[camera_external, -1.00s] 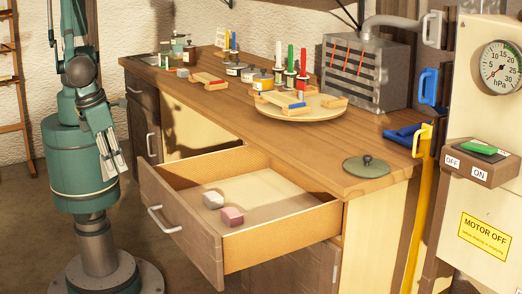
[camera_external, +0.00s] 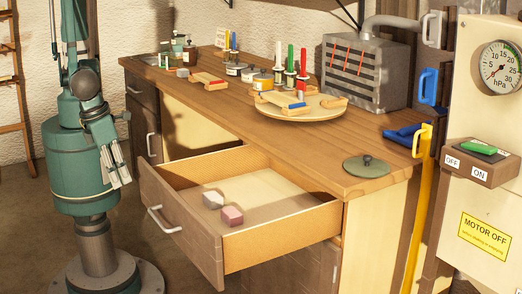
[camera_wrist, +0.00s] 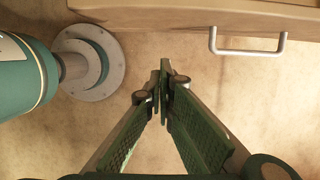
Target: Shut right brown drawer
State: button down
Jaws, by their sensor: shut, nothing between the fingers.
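The right brown drawer (camera_external: 180,222) stands pulled out from the desk, with its silver handle (camera_external: 163,220) on the front panel. A whitish block (camera_external: 212,200) and a pink block (camera_external: 232,216) lie inside it. My gripper (camera_external: 121,181) is shut and empty, left of the drawer front and apart from it. In the wrist view my gripper (camera_wrist: 164,68) points over the floor, its fingertips together. The drawer front (camera_wrist: 190,15) and its handle (camera_wrist: 247,45) show along the top of that view, beyond the fingertips.
A control cabinet (camera_external: 490,220) stands at the right. Floor is clear around my gripper.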

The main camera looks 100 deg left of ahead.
jog(key=w+a+f+b, duration=0.2)
jog(key=w+a+f, duration=0.1)
jog(key=a+f, duration=0.1)
jog(key=shift+w+f, duration=0.4)
jog(key=shift+f, duration=0.5)
jog(key=shift+w, duration=0.15)
jog(key=b, duration=0.2)
send_over(224, 190)
jog(key=w+a, duration=0.3)
dwell(0.9)
dwell(0.4)
jog(key=shift+s+d+b, duration=0.3)
jog(key=shift+s+d, duration=0.25)
jog(key=shift+s+d+r, duration=0.2)
jog(key=shift+s+d, duration=0.75)
jog(key=p+v, duration=0.3)
jog(key=v, duration=0.6)
jog(key=shift+r, duration=0.3)
